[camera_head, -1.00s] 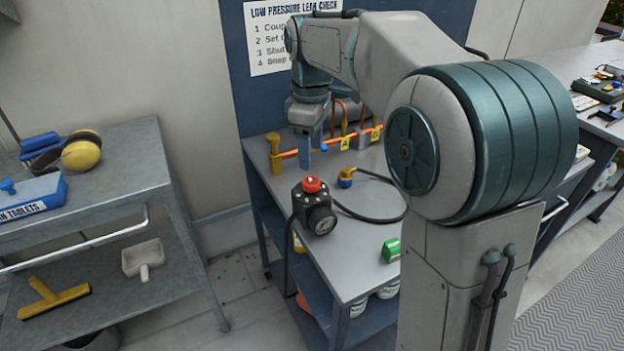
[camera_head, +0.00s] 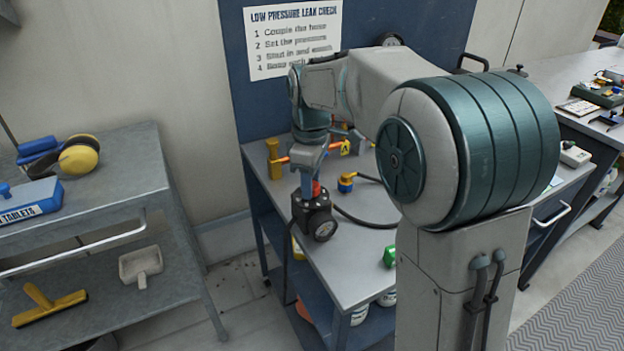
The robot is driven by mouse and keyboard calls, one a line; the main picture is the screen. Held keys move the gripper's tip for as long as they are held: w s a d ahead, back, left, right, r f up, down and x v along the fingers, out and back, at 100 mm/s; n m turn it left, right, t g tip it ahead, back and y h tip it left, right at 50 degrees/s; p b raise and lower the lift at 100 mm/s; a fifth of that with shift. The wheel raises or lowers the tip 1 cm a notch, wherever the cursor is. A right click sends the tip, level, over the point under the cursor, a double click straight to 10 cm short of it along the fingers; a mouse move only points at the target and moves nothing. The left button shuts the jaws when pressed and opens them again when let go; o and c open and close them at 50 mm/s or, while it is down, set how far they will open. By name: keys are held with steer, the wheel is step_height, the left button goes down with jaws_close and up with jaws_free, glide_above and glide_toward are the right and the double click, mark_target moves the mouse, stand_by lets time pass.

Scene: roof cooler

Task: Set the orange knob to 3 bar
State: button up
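The orange-red knob (camera_head: 317,189) sits on top of a black regulator block (camera_head: 300,212) near the left edge of the grey bench. The block carries a round dial gauge (camera_head: 325,229), too small to read here. My gripper (camera_head: 309,192) points down at the knob, with a finger in front of it hiding most of it. Only a strip of the knob shows to the right of that finger. I cannot tell whether the fingers touch the knob or how far apart they are.
A black hose with a yellow-blue coupling (camera_head: 347,182) lies behind the block. An orange pipe with a yellow tag (camera_head: 345,147) stands at the back. A green item (camera_head: 390,254) sits near the front. Bare bench top (camera_head: 350,268) lies between. A grey trolley (camera_head: 120,180) stands left.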

steer(key=shift+r+m+p, duration=0.1)
steer(key=shift+m+p, duration=0.2)
steer(key=shift+m, duration=0.1)
steer(key=shift+r+m+p, duration=0.1)
steer(key=shift+m+p, duration=0.5)
steer(key=shift+m, duration=0.5)
steer(key=m+p, duration=0.2)
steer(key=m, duration=0.2)
steer(key=shift+m, duration=0.3)
steer(key=m+p, duration=0.1)
steer(key=m, duration=0.2)
steer(key=m+p, duration=0.1)
steer(key=m, duration=0.3)
steer(key=m+p, duration=0.2)
steer(key=m, duration=0.4)
steer(key=shift+m, duration=0.3)
steer(key=m+p, duration=0.2)
steer(key=m, duration=0.3)
steer(key=shift+w+m, duration=0.1)
steer(key=shift+m, duration=0.2)
